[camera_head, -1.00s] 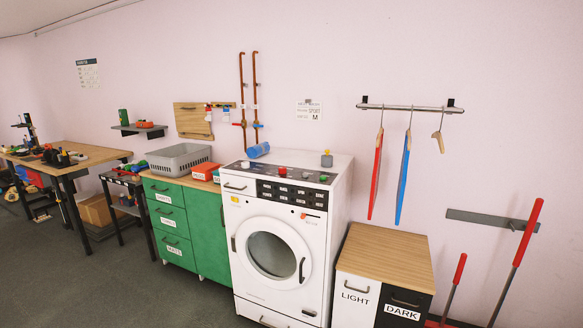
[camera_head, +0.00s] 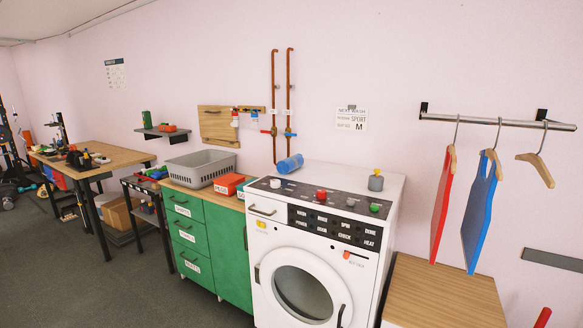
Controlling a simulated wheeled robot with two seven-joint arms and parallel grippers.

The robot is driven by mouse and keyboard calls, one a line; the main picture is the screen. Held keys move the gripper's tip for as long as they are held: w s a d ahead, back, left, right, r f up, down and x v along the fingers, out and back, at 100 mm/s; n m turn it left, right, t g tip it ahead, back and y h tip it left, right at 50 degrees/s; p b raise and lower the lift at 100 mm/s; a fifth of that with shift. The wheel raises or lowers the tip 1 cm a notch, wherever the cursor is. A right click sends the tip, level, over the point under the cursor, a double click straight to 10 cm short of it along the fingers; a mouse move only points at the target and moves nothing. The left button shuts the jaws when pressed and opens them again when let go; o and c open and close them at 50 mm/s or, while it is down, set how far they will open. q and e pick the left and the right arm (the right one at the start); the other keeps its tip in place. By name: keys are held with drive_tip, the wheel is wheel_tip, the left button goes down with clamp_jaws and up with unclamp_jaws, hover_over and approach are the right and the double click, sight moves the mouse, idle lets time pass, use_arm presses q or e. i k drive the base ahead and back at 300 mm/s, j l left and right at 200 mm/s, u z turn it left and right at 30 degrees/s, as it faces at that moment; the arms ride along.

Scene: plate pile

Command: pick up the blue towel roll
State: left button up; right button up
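The blue towel roll (camera_head: 290,164) lies on its side on top of the white washing machine (camera_head: 345,180), at the back left of the top, near the wall. It is a small light-blue cylinder. Neither of my grippers is in the head view, so nothing is seen near the roll.
A grey bottle with a yellow cap (camera_head: 376,181) stands at the right of the machine top. A grey basket (camera_head: 201,168) and red boxes (camera_head: 228,184) sit on the green cabinet (camera_head: 234,245). Two copper pipes (camera_head: 290,90) run down the wall behind the roll. Dark floor (camera_head: 130,280) lies clear in front.

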sight(284, 166)
drive_tip(key=i+j+z, duration=0.95)
drive_tip(key=j+z, duration=0.35)
drive_tip(key=i+j, duration=0.05)
drive_tip(key=j, duration=0.05)
